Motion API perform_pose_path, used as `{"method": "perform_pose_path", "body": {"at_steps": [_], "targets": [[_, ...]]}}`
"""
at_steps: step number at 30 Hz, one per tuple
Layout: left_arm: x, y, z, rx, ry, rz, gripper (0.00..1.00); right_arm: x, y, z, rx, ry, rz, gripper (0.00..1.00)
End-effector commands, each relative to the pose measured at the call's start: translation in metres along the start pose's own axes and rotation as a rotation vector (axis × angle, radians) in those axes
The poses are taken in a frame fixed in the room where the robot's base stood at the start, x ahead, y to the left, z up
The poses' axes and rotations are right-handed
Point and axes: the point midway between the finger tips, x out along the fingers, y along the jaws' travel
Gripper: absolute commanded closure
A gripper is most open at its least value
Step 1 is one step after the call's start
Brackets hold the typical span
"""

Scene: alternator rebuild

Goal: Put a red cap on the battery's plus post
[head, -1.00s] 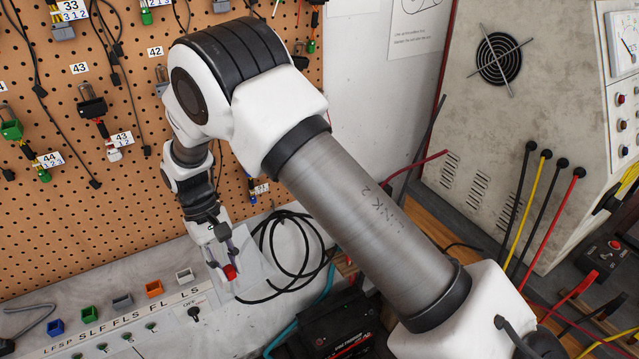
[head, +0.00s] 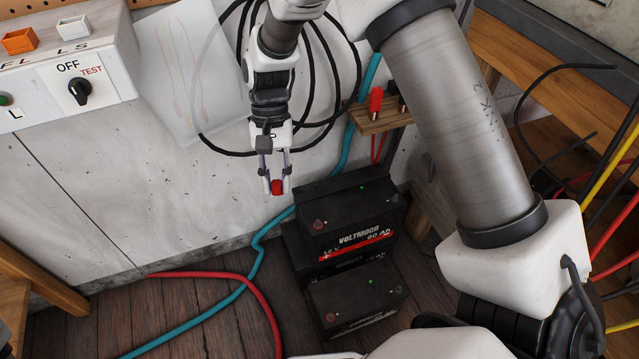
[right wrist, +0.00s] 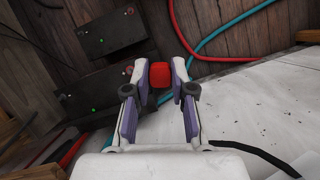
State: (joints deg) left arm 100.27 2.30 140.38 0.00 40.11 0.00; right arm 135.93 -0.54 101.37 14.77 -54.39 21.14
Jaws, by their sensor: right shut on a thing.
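My right gripper (head: 277,186) is shut on a small red cap (head: 277,188) and holds it in the air, left of and above the stacked batteries. In the right wrist view the red cap (right wrist: 159,76) sits between the two fingertips. The upper black battery (head: 352,238) has a white label, a red stripe and a small reddish round post (head: 318,224) at its near left corner. A lower black battery (head: 352,303) stands in front, with a reddish post (head: 330,318) at its left. The cap is apart from both. My left gripper is not in view.
A teal hose (head: 257,256) and a red cable (head: 262,296) run over the wooden floor beside the batteries. A small wooden shelf (head: 378,122) with a red clamp (head: 376,101) juts out above them. Black cable loops hang on the white wall behind my gripper.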

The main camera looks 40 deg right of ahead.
Motion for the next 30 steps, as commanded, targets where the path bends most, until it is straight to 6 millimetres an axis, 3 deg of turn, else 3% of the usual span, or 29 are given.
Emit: {"method": "perform_pose_path", "body": {"at_steps": [1, 6, 15, 23, 30], "targets": [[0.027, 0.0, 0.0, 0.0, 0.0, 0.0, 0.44, 0.025, 0.002, -0.011, 0.047, 0.0, -0.023, 0.9], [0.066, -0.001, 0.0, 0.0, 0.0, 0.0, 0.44, 0.066, 0.019, -0.044, 0.379, 0.013, -0.158, 0.9], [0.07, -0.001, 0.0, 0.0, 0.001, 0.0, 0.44, 0.095, 0.074, -0.08, 1.091, -0.002, -0.438, 0.9], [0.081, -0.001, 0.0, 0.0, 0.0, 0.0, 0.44, 0.11, 0.086, -0.085, 1.228, -0.011, -0.508, 0.9], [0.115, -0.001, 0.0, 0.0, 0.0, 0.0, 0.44, 0.136, 0.086, -0.095, 1.226, -0.01, -0.506, 0.9]]}}
